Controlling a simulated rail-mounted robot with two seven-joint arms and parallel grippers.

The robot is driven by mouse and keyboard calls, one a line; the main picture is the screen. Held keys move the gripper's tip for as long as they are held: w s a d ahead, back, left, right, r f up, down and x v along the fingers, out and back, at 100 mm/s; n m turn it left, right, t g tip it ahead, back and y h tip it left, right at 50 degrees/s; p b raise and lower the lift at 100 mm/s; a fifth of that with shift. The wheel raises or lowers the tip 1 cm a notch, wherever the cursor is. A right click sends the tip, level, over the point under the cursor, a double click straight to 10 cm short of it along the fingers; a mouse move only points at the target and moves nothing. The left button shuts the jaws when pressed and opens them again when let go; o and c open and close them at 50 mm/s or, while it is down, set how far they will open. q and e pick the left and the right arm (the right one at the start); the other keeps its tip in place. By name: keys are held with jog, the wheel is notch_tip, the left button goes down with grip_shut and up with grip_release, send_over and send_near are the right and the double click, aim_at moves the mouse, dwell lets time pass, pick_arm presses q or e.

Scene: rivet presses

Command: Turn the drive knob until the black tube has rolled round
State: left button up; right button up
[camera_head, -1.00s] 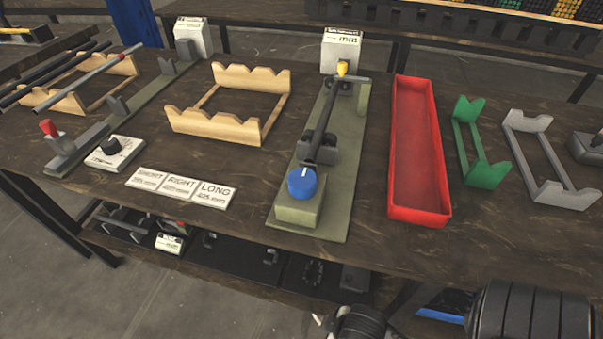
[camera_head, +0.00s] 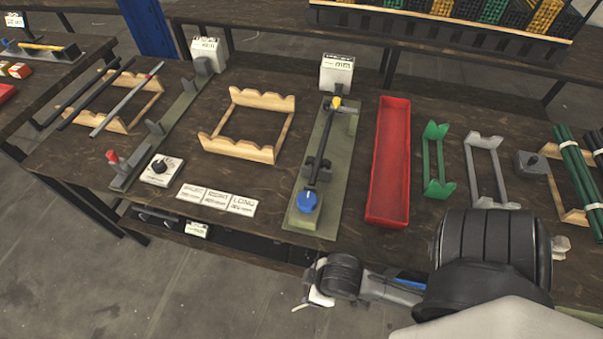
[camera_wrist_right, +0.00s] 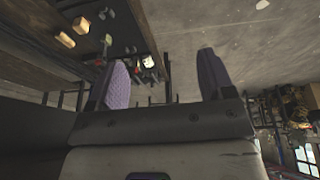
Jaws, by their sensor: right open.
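The blue drive knob (camera_head: 306,202) sits at the near end of a long olive-green fixture (camera_head: 328,215) in the head view. The black tube (camera_head: 326,143) lies lengthwise on that fixture, between the knob and a yellow-tipped part (camera_head: 337,103) at the far end. My right gripper (camera_head: 310,296) is beyond the table's front edge, below and apart from the knob. The right wrist view shows its two purple-padded fingers (camera_wrist_right: 158,80) spread with nothing between them. My left gripper is in neither view.
A red tray (camera_head: 372,215) lies right of the fixture, with green (camera_head: 438,160) and grey (camera_head: 487,165) racks beyond. A wooden rack (camera_head: 240,150) and label cards (camera_head: 216,199) lie to the left. A white box (camera_head: 336,73) stands behind the fixture.

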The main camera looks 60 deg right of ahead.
notch_tip(320, 180, up, 37)
jog(key=w+d+m+p, duration=0.2)
jog(key=m+p, duration=0.1)
jog(key=p, duration=3.5)
jog(key=m+g+p, duration=0.4)
jog(key=m+p, duration=0.1)
jog(key=m, duration=1.3)
send_over(307, 199)
notch_tip(307, 199, down, 9)
notch_tip(307, 199, down, 11)
jog(key=shift+r+b, duration=0.15)
jog(key=shift+b, duration=0.65)
jog(key=shift+f, duration=0.85)
